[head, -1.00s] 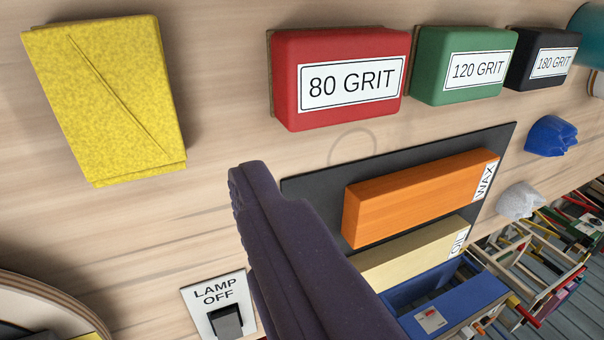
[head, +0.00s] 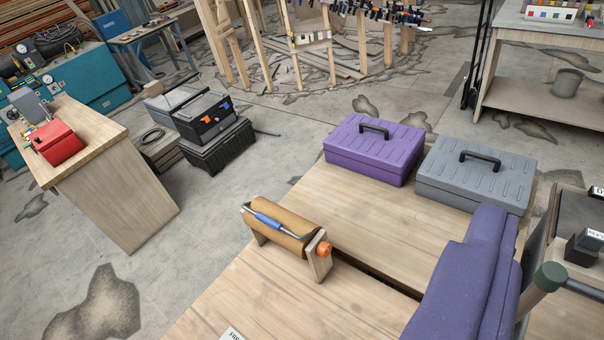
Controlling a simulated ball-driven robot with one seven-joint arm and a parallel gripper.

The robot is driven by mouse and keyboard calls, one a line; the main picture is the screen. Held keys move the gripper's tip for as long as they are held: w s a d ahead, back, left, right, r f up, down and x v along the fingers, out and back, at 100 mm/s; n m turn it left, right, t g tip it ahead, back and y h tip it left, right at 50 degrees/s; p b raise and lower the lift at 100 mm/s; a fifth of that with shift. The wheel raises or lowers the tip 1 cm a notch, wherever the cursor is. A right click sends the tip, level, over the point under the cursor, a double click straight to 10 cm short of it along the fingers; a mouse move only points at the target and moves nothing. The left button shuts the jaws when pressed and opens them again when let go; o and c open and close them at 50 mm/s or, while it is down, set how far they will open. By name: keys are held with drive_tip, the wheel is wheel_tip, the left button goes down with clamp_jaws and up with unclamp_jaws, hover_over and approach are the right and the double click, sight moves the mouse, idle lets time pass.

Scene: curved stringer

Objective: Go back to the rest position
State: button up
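My gripper (head: 480,265) shows as a dark purple padded shape at the lower right of the head view. Its fingers are seen from behind and overlap, so I cannot tell whether they are open or shut. Nothing held is visible. It is over the right part of a wooden bench (head: 270,285), in front of a grey toolbox (head: 475,175).
A purple toolbox (head: 374,150) stands beside the grey one on the bench. A paper roll (head: 275,228) on a wooden holder sits near a gap in the bench. A wooden cabinet (head: 120,190) and black cases (head: 218,145) stand left. Grey floor lies between.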

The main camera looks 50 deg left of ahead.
drive_tip(key=shift+s+r+t, duration=0.3)
drive_tip(key=shift+s+r, duration=0.6)
drive_tip(key=shift+r, duration=0.2)
drive_tip(key=shift+f, duration=0.1)
wheel_tip(320, 180, down, 4)
drive_tip(key=b, duration=0.4)
